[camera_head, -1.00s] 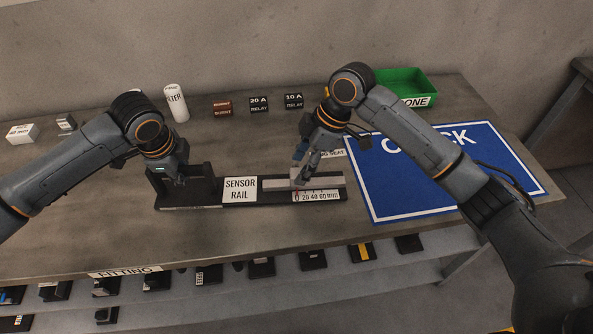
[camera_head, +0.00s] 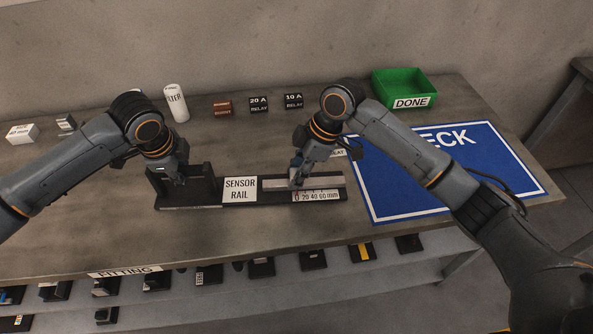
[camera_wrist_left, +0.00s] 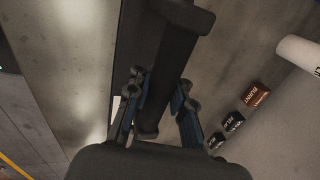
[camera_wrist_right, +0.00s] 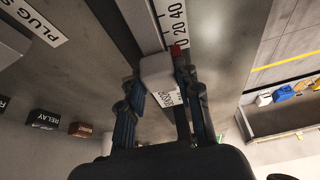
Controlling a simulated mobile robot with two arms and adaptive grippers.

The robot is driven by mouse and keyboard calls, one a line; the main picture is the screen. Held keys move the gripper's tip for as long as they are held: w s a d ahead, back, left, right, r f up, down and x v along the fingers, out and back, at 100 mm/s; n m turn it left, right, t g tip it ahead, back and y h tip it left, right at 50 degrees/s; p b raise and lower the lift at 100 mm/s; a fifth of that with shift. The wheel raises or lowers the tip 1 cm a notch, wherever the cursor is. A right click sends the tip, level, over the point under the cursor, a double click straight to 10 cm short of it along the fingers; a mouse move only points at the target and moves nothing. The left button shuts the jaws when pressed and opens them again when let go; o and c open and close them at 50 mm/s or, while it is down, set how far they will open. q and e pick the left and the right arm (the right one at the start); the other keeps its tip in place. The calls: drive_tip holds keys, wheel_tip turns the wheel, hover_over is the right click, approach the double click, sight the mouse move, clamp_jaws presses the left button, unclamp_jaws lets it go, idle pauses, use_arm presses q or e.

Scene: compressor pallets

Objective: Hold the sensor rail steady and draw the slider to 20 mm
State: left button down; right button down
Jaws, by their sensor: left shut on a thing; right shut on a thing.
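The black sensor rail (camera_head: 270,202) lies along the table's front half, with a white name label (camera_head: 240,189) and a scale strip (camera_head: 318,196) at its right part. My left gripper (camera_head: 178,181) is shut on the black handle (camera_wrist_left: 165,85) at the rail's left end; its fingers flank the bar in the left wrist view. My right gripper (camera_head: 296,183) is shut on the pale block-shaped slider (camera_wrist_right: 160,73), held between its fingers in the right wrist view. The slider's red pointer (camera_wrist_right: 177,50) is near the scale's 0 end. In the head view my fingers largely hide the slider.
A blue mat (camera_head: 395,195) lies right of the rail, partly under my right arm. A green DONE bin (camera_head: 405,84) stands at the back right. Relays (camera_head: 259,104), a brown block (camera_head: 222,107) and a white filter (camera_head: 176,103) stand behind the rail. A lower shelf holds several parts.

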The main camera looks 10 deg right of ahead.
drive_tip(key=shift+d, duration=1.15)
drive_tip(key=c, duration=0.9)
unclamp_jaws()
drive_tip(key=shift+a, duration=0.1)
drive_tip(key=shift+r, duration=0.1)
drive_tip(key=v, duration=1.2)
